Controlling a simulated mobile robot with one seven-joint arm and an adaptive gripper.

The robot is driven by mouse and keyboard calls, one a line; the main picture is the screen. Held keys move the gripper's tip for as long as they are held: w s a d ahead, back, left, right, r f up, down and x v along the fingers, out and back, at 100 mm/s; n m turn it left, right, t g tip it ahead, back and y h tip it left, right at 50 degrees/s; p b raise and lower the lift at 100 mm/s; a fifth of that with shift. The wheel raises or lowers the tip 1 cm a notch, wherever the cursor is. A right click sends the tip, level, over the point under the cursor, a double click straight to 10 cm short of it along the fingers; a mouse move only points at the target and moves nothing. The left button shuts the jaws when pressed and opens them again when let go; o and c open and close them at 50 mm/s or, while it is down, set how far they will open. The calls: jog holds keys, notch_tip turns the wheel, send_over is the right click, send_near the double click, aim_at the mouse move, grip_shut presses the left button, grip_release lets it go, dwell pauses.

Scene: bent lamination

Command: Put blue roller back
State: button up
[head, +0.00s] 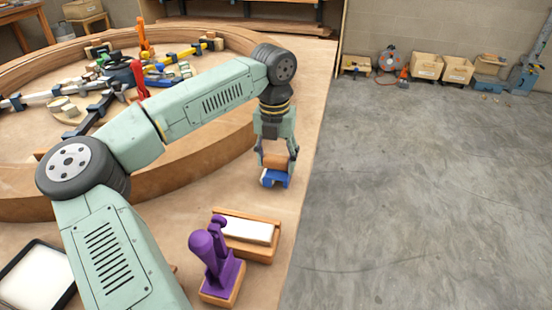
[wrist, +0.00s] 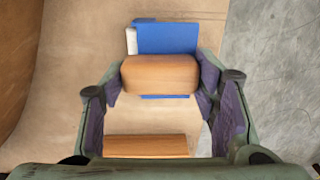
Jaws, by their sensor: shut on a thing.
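The blue roller (head: 274,178) has a wooden grip block (head: 276,160) and a blue body. My gripper (head: 276,153) is shut on the wooden block, with the blue part below it, near the right edge of the wooden table. In the wrist view the wooden block (wrist: 160,74) sits between my dark purple finger pads. The blue part (wrist: 166,40) shows beyond it, with a small white patch at its left. Whether the roller touches the table is unclear.
A wooden tray with a white pad (head: 247,231) lies nearer the camera. Beside it a purple-handled tool (head: 212,250) stands on a wooden base. A dark-rimmed white tray (head: 35,275) lies at lower left. A large curved wooden lamination (head: 215,160) with clamps fills the left.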

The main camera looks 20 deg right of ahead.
aim_at(275, 157)
jog(key=shift+s+f, duration=0.1)
jog(key=shift+f, duration=0.4)
jog(key=shift+c, duration=1.2)
jog(key=o, duration=1.1)
jog(key=shift+o, duration=1.3)
jog(key=shift+f, duration=0.15)
jog(key=shift+o, duration=1)
jog(key=shift+r, duration=0.25)
jog(key=shift+r, duration=0.3)
notch_tip(275, 157, up, 12)
jog(key=b, duration=0.1)
jog(key=shift+w+a+r, duration=0.15)
jog(key=shift+w+r, duration=0.05)
jog(key=shift+r, duration=0.05)
